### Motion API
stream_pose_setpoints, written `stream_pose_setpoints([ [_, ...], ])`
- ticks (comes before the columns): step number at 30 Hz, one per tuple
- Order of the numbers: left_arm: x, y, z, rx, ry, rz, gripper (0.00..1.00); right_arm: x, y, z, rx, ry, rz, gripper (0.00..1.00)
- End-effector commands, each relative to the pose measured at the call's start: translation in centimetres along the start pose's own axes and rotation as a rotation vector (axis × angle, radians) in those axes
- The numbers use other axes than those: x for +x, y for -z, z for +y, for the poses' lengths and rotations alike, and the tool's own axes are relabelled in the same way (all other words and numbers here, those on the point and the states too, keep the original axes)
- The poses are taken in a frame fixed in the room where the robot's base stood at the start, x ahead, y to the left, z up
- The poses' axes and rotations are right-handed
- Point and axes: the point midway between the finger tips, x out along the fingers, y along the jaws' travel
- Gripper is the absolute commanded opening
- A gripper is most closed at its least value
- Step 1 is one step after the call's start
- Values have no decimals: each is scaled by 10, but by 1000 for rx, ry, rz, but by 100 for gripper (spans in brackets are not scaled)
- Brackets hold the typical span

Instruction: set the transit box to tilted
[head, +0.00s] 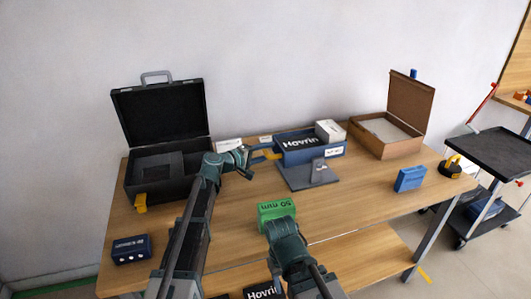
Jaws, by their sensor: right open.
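No label marks which container is the transit box. A black hard case (128,182) with a grey handle stands at the left of the table, its lid (160,110) raised and leaning back. A brown box (398,147) at the right has its lid (408,102) up. My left gripper (250,163) is beside the left end of the blue Hovrin box (325,152), right of the black case; its jaw gap is too small to read. My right gripper (280,222) is open at the near side of a green 50 mm block (276,208); my wrist hides the fingertips.
A grey panel (300,178) lies before the blue box, and a white carton (330,130) sits at its right end. A dark blue block (131,249) is front left, a blue block (410,179) right. A black cart (490,157) stands beyond the right edge. The table's middle right is clear.

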Motion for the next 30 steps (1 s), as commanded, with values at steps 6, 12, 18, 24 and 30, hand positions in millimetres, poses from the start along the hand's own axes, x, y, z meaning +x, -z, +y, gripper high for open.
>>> stream_pose_setpoints([
  [6, 0, 0, 0, 0, 0, 0, 14, 0, 0, 0, 0, 0, 0, 50],
  [12, 0, 0, 0, 0, 0, 0, 0, 0, 0, 0, 0, 0, 0, 50],
  [18, 0, 0, 0, 0, 0, 0, 0, 0, 0, 0, 0, 0, 0, 50],
  [24, 0, 0, 0, 0, 0, 0, 0, 0, 0, 0, 0, 0, 0, 50],
  [30, 0, 0, 0, 0, 0, 0, 0, 0, 0, 0, 0, 0, 0, 50],
])
